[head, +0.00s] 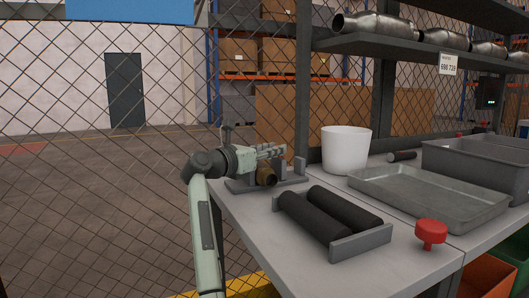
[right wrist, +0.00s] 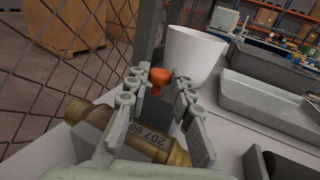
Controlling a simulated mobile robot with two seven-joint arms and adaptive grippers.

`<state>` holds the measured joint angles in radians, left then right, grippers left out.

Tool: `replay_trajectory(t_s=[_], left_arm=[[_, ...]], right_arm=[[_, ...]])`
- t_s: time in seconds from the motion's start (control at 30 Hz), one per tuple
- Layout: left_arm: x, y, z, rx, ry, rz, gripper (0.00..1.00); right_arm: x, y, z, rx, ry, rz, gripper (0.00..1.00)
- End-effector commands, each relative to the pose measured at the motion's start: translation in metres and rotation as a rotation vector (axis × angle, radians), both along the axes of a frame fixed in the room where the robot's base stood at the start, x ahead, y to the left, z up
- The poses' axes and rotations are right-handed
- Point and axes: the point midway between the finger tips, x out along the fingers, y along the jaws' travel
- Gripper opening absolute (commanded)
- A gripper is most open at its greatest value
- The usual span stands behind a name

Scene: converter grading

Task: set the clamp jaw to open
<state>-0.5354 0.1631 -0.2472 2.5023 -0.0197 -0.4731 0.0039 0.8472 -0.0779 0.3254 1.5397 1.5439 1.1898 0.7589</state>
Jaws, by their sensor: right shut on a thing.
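The clamp (head: 240,184) is a grey fixture at the left end of the bench, with upright blocks. A brass cylinder (head: 266,175) with dark printed digits lies across it; it also shows in the right wrist view (right wrist: 150,146), partly behind the fingers. An orange-red knob (right wrist: 158,77) stands on the clamp beyond the cylinder. My right gripper (head: 274,152) reaches over the clamp from the left. In the right wrist view its fingers (right wrist: 158,84) are on both sides of the knob, shut on it. The knob is hidden in the head view. My left gripper is out of view.
A white bucket (head: 346,150) stands just right of the clamp. A rack (head: 363,241) with two black rollers (head: 330,215) lies in front. A red mushroom-shaped button (head: 431,232), a shallow grey tray (head: 430,202) and a deeper bin (head: 470,162) lie further right. A mesh fence (head: 100,200) runs behind.

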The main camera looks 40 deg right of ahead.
Motion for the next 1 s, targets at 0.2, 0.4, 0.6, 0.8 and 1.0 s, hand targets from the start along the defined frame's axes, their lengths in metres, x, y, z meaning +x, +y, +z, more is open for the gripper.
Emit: replay_trajectory(t_s=[0.2,0.4,0.6,0.8,1.0], left_arm=[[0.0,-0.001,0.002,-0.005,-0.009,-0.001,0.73],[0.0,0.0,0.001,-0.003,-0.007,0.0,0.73],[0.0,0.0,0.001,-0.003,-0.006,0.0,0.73],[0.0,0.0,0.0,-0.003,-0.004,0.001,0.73],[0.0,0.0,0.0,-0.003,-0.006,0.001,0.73]], right_arm=[[-0.002,-0.005,0.001,-0.001,-0.001,-0.001,0.0],[-0.002,-0.005,0.001,-0.001,-0.001,-0.002,0.4],[-0.001,-0.004,0.0,-0.001,-0.001,-0.001,0.43],[-0.001,0.003,0.0,0.0,-0.001,0.001,0.43],[-0.004,0.037,-0.001,0.002,-0.001,0.004,0.43]])
